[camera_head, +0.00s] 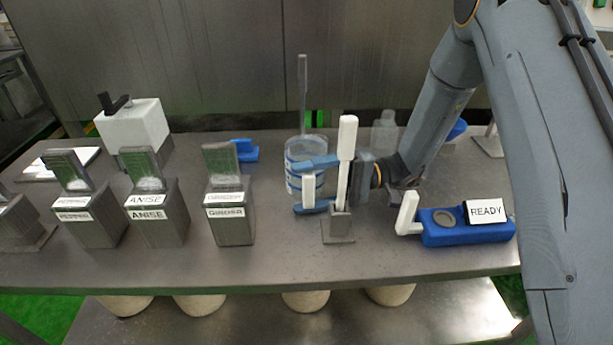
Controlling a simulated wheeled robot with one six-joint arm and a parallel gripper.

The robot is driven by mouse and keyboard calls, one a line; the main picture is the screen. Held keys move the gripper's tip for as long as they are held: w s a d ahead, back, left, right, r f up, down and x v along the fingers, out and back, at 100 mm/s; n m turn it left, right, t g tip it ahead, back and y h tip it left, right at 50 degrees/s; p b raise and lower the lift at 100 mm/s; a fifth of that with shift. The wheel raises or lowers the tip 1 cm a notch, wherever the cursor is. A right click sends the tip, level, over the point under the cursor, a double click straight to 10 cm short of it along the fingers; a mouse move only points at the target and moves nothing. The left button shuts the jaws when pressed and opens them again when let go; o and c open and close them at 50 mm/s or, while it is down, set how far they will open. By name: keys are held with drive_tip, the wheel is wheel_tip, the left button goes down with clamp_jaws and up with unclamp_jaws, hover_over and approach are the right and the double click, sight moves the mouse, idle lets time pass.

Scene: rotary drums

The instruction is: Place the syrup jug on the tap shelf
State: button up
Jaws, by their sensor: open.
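A clear jug with blue bands (292,170) stands upright on the steel table, just left of my gripper. It looks like the syrup jug, though no label shows on it. My gripper (305,185) reaches in from the right with its two blue fingers apart. A white upright piece, perhaps the jug's handle (308,190), shows between the fingers; I cannot tell whether they touch it. No part is clearly marked as the tap shelf. A white box with a black lever (133,122) stands at the back left and may be a tap.
A white lever on a grey base (345,150) stands in front of my gripper. Right of it is a blue unit with a READY sign (465,232). Several grey labelled bins, including ANISE (155,220) and GINGER (232,220), line the left front. A clear bottle (384,130) stands behind.

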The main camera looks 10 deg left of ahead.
drive_tip(key=shift+c, duration=0.6)
drive_tip(key=c, duration=1.1)
drive_tip(key=shift+c, duration=0.2)
drive_tip(key=shift+r, duration=0.15)
